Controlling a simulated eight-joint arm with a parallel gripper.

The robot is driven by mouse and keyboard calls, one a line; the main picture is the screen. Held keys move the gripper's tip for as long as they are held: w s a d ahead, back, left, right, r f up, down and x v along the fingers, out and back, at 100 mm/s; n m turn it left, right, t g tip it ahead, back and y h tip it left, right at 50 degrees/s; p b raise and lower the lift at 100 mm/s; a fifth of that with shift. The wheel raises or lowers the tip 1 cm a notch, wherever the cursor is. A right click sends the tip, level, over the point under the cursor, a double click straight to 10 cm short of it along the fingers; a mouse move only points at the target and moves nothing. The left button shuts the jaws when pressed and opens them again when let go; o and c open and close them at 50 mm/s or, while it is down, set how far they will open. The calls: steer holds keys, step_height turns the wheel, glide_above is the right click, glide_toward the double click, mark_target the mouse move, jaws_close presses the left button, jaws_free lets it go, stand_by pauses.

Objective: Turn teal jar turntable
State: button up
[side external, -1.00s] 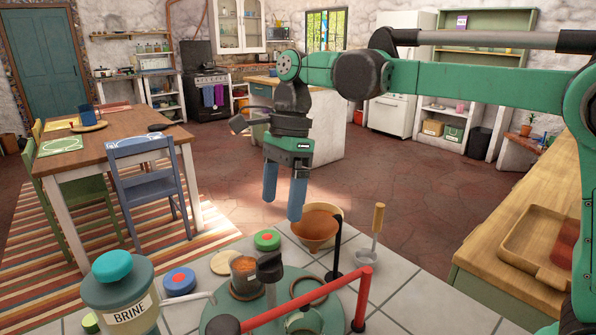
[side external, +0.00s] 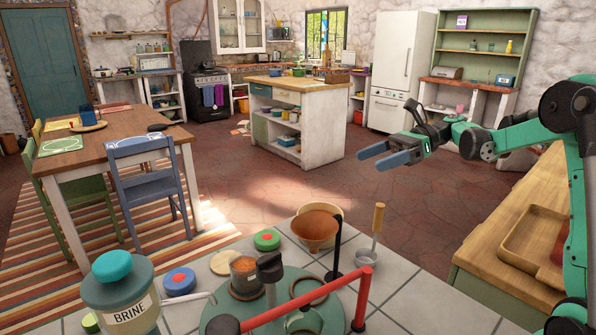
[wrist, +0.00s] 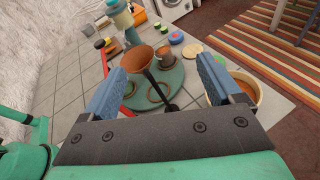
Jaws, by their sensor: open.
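The teal turntable (side external: 224,306) lies on the tiled counter at the bottom of the side view, and also shows between my fingers in the wrist view (wrist: 180,84). An open jar with orange contents (side external: 244,276) stands on its far left part. A dark knob on a post (side external: 269,268) rises near it, and ring-shaped seats (side external: 309,290) show to the right. My gripper (side external: 368,159) is open and empty, raised well up and to the right of the turntable, its blue fingers pointing left. The fingers also show in the wrist view (wrist: 162,66).
The brine jar (side external: 122,298) with a teal lid stands left. Lids (side external: 179,281) lie left.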

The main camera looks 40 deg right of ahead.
steer(key=s+d+r+t+y, duration=0.1)
steer(key=s+d+t, duration=0.2)
steer(key=d, duration=0.2)
steer(key=shift+s+d+r+t, duration=0.15)
steer(key=shift+s+d+t, duration=0.05)
steer(key=shift+s+t, duration=0.15)
steer(key=w+a+f+n+g+h, duration=0.1)
steer(key=a+f+n+g+h, duration=0.2)
steer(key=a, duration=0.4)
steer(key=w+a+n+g+h, duration=0.1)
steer(key=a+n+h, duration=0.25)
steer(key=a, duration=0.35)
steer(key=s+a+f+n+h, duration=0.1)
steer(key=s+f+n+h, duration=0.1)
steer(key=n, duration=0.7)
steer(key=s+a+f+n+t+h, duration=0.1)
steer(key=s+a+f+n+h, duration=0.1)
steer(key=n+h, duration=0.4)
steer(key=s+f+n, duration=0.1)
steer(key=s+n, duration=0.1)
steer(key=n, duration=0.1)
